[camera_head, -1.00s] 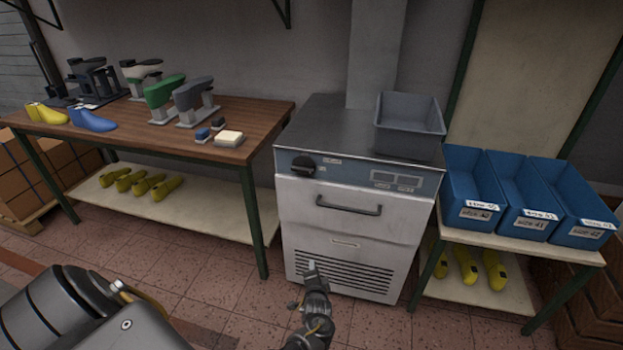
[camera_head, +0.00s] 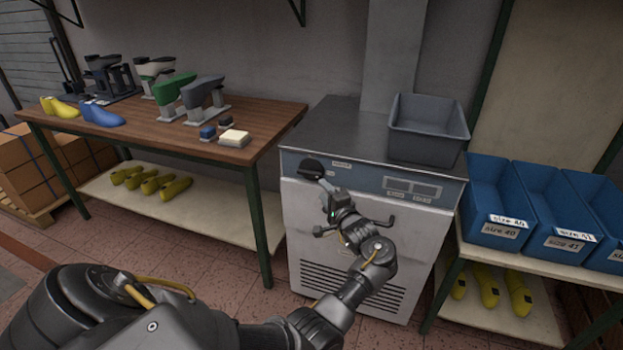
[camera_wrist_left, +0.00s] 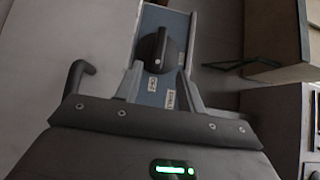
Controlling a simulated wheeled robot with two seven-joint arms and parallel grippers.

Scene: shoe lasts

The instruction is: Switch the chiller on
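The chiller (camera_head: 305,220) is a pale steel cabinet with a grey-blue strip along its upper front. My left gripper (camera_head: 324,186) is raised in front of the strip, close to the knob. In the left wrist view its fingers (camera_wrist_left: 158,85) are apart with nothing between them, and the knob (camera_wrist_left: 154,47) shows just beyond, roughly between the tips. Contact cannot be told. My right gripper is out of view.
A drawer handle (camera_head: 391,222) lies beside my left wrist. A grey bin (camera_head: 428,140) stands on the chiller. A wooden bench (camera_head: 90,128) with stands and shoe lasts is at the left. Blue bins (camera_head: 490,215) stand on a low shelf at the right.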

